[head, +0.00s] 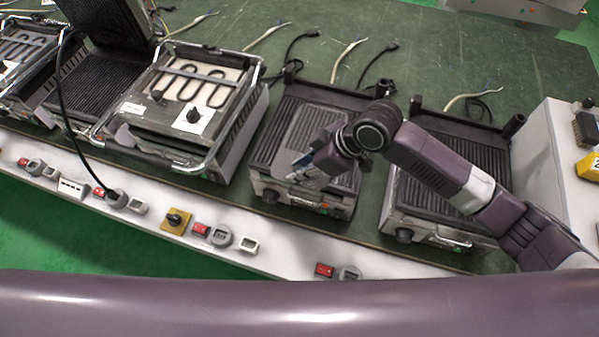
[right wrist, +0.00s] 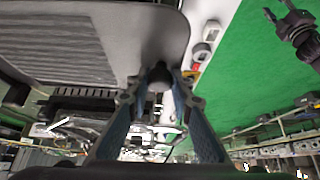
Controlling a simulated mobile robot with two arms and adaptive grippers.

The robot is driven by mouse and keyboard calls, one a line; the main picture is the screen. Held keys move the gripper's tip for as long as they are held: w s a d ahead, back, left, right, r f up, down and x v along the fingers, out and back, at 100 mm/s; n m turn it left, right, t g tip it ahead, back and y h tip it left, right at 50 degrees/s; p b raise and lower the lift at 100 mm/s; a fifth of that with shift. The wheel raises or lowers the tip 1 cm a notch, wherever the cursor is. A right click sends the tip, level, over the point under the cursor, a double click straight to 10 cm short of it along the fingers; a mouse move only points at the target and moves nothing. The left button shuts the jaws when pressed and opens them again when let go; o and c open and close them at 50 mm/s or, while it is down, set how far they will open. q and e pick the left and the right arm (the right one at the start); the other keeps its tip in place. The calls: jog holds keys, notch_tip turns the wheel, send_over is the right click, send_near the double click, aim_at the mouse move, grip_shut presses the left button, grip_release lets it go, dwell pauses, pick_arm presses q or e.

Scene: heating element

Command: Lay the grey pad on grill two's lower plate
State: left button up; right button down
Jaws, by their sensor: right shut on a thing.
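The grey pad (head: 312,128) is a thin, flat sheet over the ribbed lower plate (head: 266,140) of the grill in the middle right. Whether it touches the plate I cannot tell. My right gripper (head: 302,163) is at the pad's near edge, with the wrist above the grill's front. In the right wrist view the pad (right wrist: 150,30) fills the upper left, with a rounded corner. The right gripper's fingers (right wrist: 160,78) close on its edge; the exact contact is dark. No label shows which grill is two. My left gripper is out of view.
Another ribbed lower plate (head: 440,185) stands at right, below my right arm. A grill with exposed heating coils (head: 195,85) stands left, beside an opened grill (head: 95,80). A white control strip (head: 280,250) runs along the front. Loose cables lie on the green tabletop (head: 450,60).

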notch_tip(320, 180, down, 2)
jog(key=shift+f, duration=0.4)
jog(key=c, duration=1.7)
grip_release()
jog(key=b+v, duration=0.1)
jog(key=v, duration=1.1)
jog(key=shift+f, duration=0.1)
